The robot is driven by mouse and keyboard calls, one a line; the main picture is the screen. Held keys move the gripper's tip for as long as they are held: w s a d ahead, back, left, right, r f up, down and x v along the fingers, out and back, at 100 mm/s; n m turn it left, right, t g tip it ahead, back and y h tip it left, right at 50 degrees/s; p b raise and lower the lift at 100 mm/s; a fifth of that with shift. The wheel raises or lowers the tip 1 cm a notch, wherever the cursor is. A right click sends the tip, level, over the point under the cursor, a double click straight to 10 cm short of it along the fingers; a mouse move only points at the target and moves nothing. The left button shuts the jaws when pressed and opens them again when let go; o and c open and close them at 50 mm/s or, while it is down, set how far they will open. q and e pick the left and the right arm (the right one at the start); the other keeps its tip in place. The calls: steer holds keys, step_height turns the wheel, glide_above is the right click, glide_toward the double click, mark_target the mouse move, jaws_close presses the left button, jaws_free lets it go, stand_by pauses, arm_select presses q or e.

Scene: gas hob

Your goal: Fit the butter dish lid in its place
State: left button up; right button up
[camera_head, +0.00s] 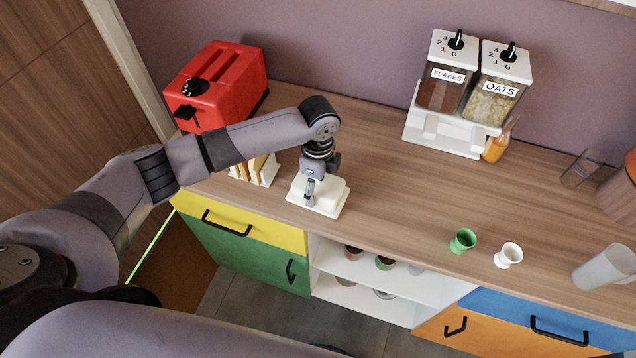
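The white butter dish (325,211) stands near the front edge of the counter, left of centre. A white block-shaped lid (338,190) shows over its flat base. From this angle I cannot tell whether the lid sits fully in the base or is a little above it. My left gripper (310,198) points straight down at the top of the lid, with its fingertips at or very near it. The fingers look close together, but the grip itself is too small and hidden to tell. My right gripper is not in view.
A red toaster (222,84) stands at the back left, with a toast rack (266,172) before it. A cereal dispenser (440,133) stands at the back. The counter's middle is clear.

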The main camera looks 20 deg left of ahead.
arm_select(q)
steer(key=o, duration=0.3)
steer(key=shift+o, duration=0.2)
steer(key=shift+r, duration=0.15)
step_height(320, 180, up, 12)
steer(key=shift+f, duration=0.1)
stand_by(0.7)
